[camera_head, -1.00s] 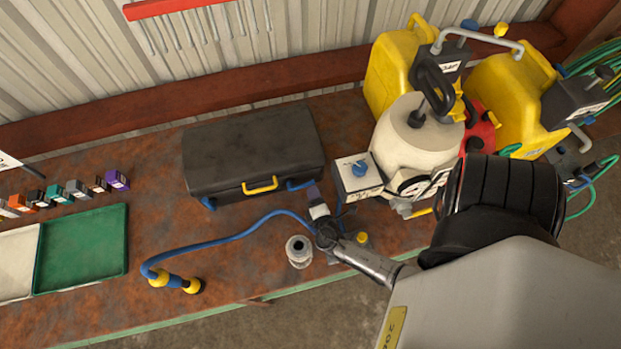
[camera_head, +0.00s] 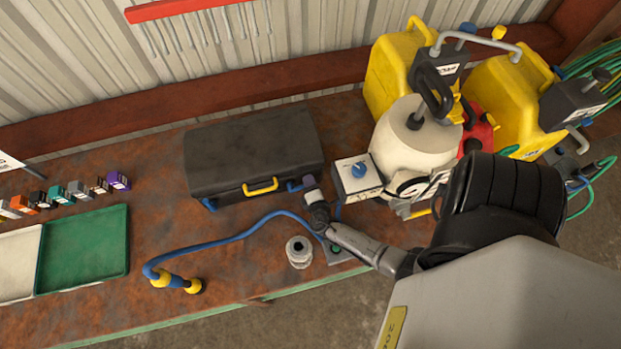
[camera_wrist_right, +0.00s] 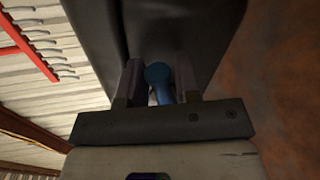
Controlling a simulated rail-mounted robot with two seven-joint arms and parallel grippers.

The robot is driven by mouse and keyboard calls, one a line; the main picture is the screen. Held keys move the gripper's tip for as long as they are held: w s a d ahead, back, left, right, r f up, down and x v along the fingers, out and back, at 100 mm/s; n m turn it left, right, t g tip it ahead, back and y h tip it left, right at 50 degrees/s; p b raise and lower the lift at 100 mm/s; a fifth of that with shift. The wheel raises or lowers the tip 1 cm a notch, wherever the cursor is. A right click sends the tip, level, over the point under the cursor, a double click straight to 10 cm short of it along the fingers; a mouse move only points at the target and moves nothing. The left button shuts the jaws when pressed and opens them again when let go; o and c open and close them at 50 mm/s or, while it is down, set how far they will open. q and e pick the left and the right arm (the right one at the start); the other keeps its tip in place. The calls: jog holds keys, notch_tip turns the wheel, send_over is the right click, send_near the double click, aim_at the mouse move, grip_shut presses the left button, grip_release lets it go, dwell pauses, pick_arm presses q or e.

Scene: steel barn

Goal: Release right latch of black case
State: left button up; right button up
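The black case (camera_head: 250,150) lies closed on the workbench in the head view, with a yellow handle (camera_head: 260,186) on its front. A blue left latch (camera_head: 208,204) shows at its front left. The blue right latch (camera_head: 293,186) is at its front right, partly hidden by my right gripper (camera_head: 309,183). In the right wrist view my right gripper (camera_wrist_right: 158,82) is open, one finger on each side of the blue latch (camera_wrist_right: 158,75). Narrow gaps show between latch and fingers; contact is hard to tell. My left gripper is not in view.
A white box with a blue knob (camera_head: 358,177) and a cream tank (camera_head: 415,140) stand close right of the gripper. A grey fitting (camera_head: 299,250) and a blue hose (camera_head: 235,235) lie in front of the case. A green tray (camera_head: 85,250) is at left.

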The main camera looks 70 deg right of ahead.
grip_shut()
jog(key=shift+w+a+r+n+p, duration=0.1)
jog(key=shift+r+n+p, duration=0.15)
jog(key=shift+r+n, duration=0.15)
jog(key=shift+w+a+r+n+p, duration=0.1)
jog(key=shift+r+n+p, duration=0.1)
jog(key=shift+r+n, duration=0.2)
jog(key=shift+w+a+r+n+g+h, duration=0.15)
jog(key=shift+w+r+n+g+h, duration=0.2)
jog(key=shift+n, duration=0.55)
jog(key=shift+s, duration=0.15)
jog(key=shift+o, duration=0.9)
grip_release()
jog(key=shift+o, duration=0.4)
